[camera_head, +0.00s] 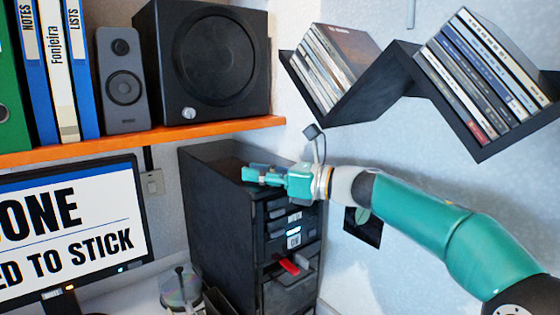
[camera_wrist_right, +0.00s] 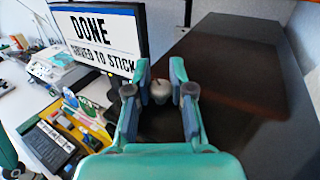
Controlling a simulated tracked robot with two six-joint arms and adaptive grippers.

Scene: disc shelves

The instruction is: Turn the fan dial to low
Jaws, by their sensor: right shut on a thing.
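A small pale grey knob (camera_wrist_right: 160,92), which looks like the fan dial, sits between the fingertips of my right gripper (camera_wrist_right: 160,84) in the right wrist view. The fingers are closed on its two sides. The dial's markings and setting cannot be read. My left gripper is not in view.
An orange shelf (camera_head: 150,138) with a black speaker (camera_head: 212,62) is above and left of the tower. A monitor (camera_head: 70,225) stands left. A zigzag wall shelf (camera_head: 405,80) with disc cases hangs above my right arm. A red tab (camera_head: 290,266) sticks out of the tower's front.

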